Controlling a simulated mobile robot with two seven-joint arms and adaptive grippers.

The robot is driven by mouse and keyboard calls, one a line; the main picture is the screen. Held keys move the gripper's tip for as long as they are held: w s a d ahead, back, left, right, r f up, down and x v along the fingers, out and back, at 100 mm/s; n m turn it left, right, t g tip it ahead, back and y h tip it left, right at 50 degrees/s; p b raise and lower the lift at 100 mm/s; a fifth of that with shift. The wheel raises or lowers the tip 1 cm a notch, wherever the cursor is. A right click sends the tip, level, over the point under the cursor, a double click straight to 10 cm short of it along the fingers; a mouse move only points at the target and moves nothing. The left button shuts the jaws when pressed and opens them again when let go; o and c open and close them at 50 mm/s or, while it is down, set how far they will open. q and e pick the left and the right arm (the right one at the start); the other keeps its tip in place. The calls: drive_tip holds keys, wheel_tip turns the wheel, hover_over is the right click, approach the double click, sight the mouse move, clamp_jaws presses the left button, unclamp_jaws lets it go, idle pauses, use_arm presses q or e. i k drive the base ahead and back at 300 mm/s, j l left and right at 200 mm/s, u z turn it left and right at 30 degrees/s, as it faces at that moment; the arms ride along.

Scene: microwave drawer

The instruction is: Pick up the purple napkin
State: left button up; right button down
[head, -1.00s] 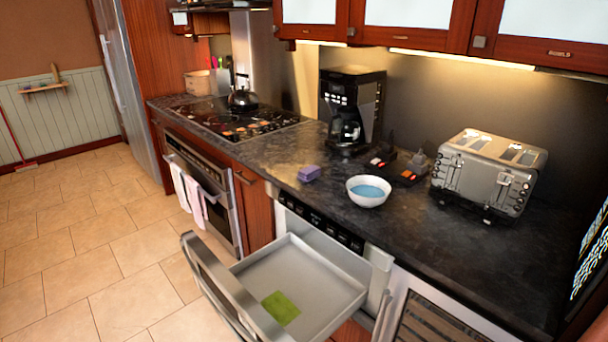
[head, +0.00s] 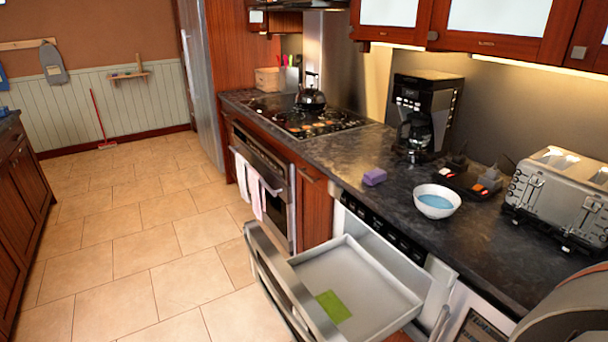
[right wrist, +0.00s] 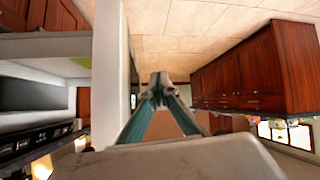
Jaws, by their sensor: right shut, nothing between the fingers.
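The purple napkin (head: 374,177) is a small, thick purple block on the dark counter, left of a bowl and near the front edge above the open drawer. Nothing touches it. My right gripper (right wrist: 158,78) shows in the right wrist view with its fingertips together and nothing between them. The napkin cannot be made out in that view. In the head view only a rounded grey part, probably of my right arm, shows at the lower right corner. My left gripper is in neither view.
The pulled-out drawer (head: 390,282) holds a green cloth (head: 333,306) and juts out below the napkin. A white bowl (head: 436,201) with blue contents, a coffee maker (head: 423,115) and a toaster (head: 563,197) stand on the counter. The tiled floor at left is clear.

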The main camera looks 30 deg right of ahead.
sight(374, 177)
drive_tip(key=u, duration=0.5)
drive_tip(key=i+j+u, duration=0.1)
drive_tip(key=u, duration=0.35)
drive_tip(key=i+u, duration=0.1)
drive_tip(key=u, duration=0.4)
drive_tip(key=i+z, duration=0.3)
drive_tip(key=i, duration=0.35)
drive_tip(key=i+j+z, duration=0.3)
drive_tip(key=i, duration=0.3)
drive_tip(key=i+l+z, duration=0.1)
drive_tip(key=i+z, duration=0.3)
drive_tip(key=i, duration=0.25)
drive_tip(key=i+z, duration=0.4)
drive_tip(key=i, duration=0.25)
drive_tip(key=i+z, duration=0.4)
drive_tip(key=i, duration=0.25)
drive_tip(key=i+j+z, duration=0.15)
drive_tip(key=i+z, duration=0.2)
drive_tip(key=i, duration=0.3)
drive_tip(key=i+z, duration=0.25)
drive_tip(key=i, duration=0.45)
drive_tip(key=i+j+z, duration=0.1)
drive_tip(key=i+z, duration=0.15)
drive_tip(key=i, duration=0.5)
drive_tip(key=i+z, duration=0.2)
drive_tip(key=z, duration=2.9)
